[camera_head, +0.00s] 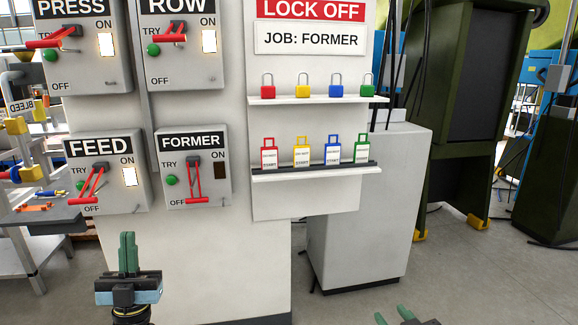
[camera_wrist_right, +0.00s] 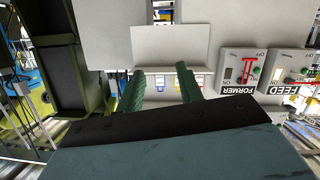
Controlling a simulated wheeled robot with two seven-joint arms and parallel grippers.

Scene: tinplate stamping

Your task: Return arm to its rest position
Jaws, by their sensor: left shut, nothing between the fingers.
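My left gripper (camera_head: 128,252) is low in the head view, in front of the white cabinet. Its two green fingers point up and lie together, with nothing between them. My right gripper (camera_head: 394,316) only just shows at the bottom edge of the head view. In the right wrist view, the right gripper (camera_wrist_right: 160,85) has its green fingers spread apart, with nothing held between them. Both grippers are clear of the panel.
The FORMER switch box (camera_head: 222,180) has its red handle down at OFF and a dark lamp. The FEED box (camera_head: 148,190) has a lit lamp. Padlocks stand on the upper shelf (camera_head: 316,100), tags on the lower shelf (camera_head: 300,174). A grey cabinet (camera_head: 365,220) stands right; open floor lies beyond.

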